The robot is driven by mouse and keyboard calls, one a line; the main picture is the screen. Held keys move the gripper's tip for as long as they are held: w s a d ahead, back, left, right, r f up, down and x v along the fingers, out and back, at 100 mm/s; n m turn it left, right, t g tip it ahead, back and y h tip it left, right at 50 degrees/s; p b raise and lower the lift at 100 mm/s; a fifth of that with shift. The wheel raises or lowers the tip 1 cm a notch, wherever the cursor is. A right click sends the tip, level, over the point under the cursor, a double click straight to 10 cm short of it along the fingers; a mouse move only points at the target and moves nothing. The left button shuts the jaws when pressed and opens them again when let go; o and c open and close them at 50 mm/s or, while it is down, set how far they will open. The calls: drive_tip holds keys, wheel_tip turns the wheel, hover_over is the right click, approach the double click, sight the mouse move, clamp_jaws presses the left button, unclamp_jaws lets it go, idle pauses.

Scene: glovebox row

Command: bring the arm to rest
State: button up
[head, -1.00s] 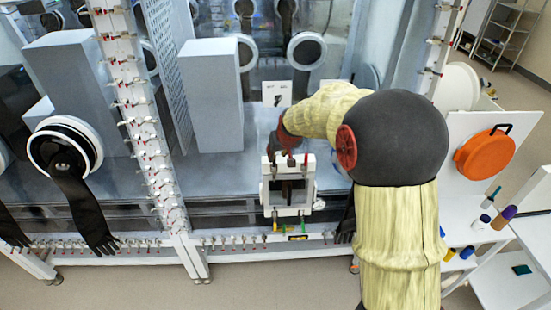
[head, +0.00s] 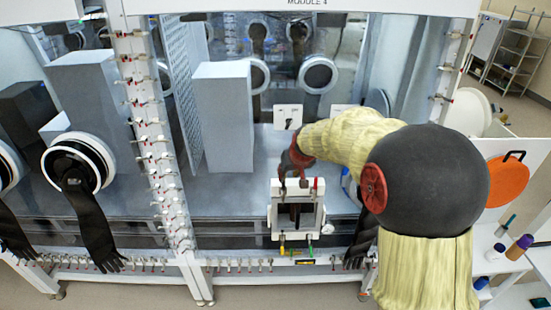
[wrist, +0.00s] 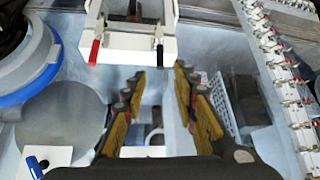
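My arm, in a pale yellow sleeve (head: 349,143) with a large black rounded joint (head: 428,182), reaches in from the right in the head view. My gripper (head: 292,183) appears just above or behind a white square frame (head: 273,215) at the front of the glovebox row. In the wrist view, the two yellow-and-black fingers of my gripper (wrist: 159,76) stand apart with nothing between them. The white frame, with one red and one black handle, shows beyond the fingertips (wrist: 130,42). I cannot tell whether the fingers touch it.
A tall grey box (head: 224,118) stands left of my gripper. A clamp-lined white post (head: 152,150) and black gloves (head: 92,215) are further left. An orange disc (head: 507,182) and a shelf with bottles (head: 520,247) are at right. A blue-rimmed port (wrist: 45,75) is near the fingers.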

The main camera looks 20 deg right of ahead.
drive_tip(key=s+a+f+b, duration=0.3)
drive_tip(key=s+f+b, duration=0.3)
drive_tip(key=s+b, duration=0.3)
drive_tip(key=s+a+f+n+b, duration=0.1)
drive_tip(key=s+a+f+b, duration=0.3)
drive_tip(key=s+b, duration=0.5)
drive_tip(key=s+a+f+b, duration=0.3)
drive_tip(key=s+f+b, duration=0.5)
drive_tip(key=s, duration=1.1)
drive_tip(key=shift+s+a+g+y+b, duration=0.3)
drive_tip(key=shift+s+g+b, duration=0.1)
drive_tip(key=shift+b, duration=0.5)
